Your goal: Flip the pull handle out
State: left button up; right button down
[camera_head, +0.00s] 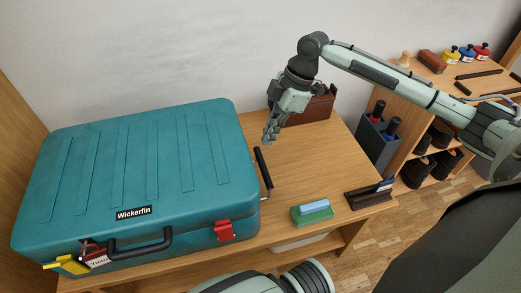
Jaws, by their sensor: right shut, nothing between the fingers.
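A teal hard suitcase (150,170) with a "Wickerfin" label lies flat on a wooden table. A black pull-handle bar (263,167) shows at its right side, tilted, with a thin metal arm at its near end. A gap shows between the bar and the case's side. My right gripper (268,139) is shut and empty, pointing down just beyond the bar's far end. I cannot tell whether it touches the bar. The case's front has a separate black carry handle (139,244) and a red latch (224,230). My left gripper is not in view.
A green block with a blue top (312,212) and a dark holder (370,193) stand to the right on the table. A brown box (318,107) stands behind my right gripper. A wooden shelf (415,105) with shoes and jars is farther right. Tags (72,263) hang at the front left.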

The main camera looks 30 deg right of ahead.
aim_at(258, 159)
jog(key=x, duration=0.9)
jog(key=shift+a, duration=0.1)
jog(key=shift+f, duration=0.25)
pick_arm(q)
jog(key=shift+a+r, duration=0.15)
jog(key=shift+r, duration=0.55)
jog(key=shift+b, duration=0.3)
